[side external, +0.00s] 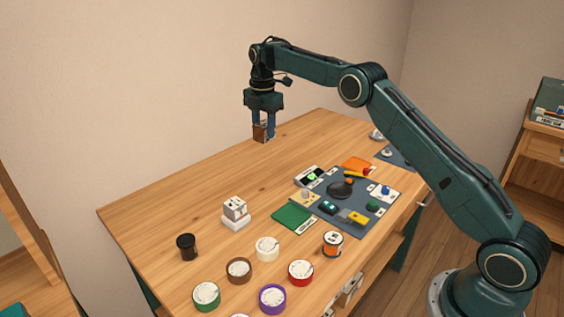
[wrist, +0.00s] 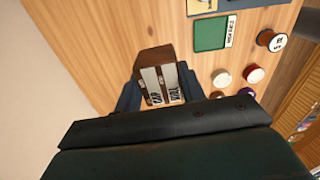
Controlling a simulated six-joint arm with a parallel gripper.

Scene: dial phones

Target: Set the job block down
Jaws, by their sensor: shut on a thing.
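The job block, a brown block (side external: 260,133) with pale lettered strips, is between the fingers of my gripper (side external: 264,122). My gripper is shut on it and holds it in the air above the far part of the wooden table. In the wrist view the block (wrist: 154,56) sits between the two dark blue fingers (wrist: 158,90), with its lettered face toward the camera. A flat green pad (side external: 294,217) with a white label lies on the table, well apart from the block. It also shows in the wrist view (wrist: 209,34).
A dark mat (side external: 335,222) with several small parts lies right of the pad. Several coloured round dials, including a red one (side external: 300,272), stand near the front. A white block (side external: 235,207) and a black cup (side external: 187,246) stand left. The table's far part (side external: 200,200) is mostly clear.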

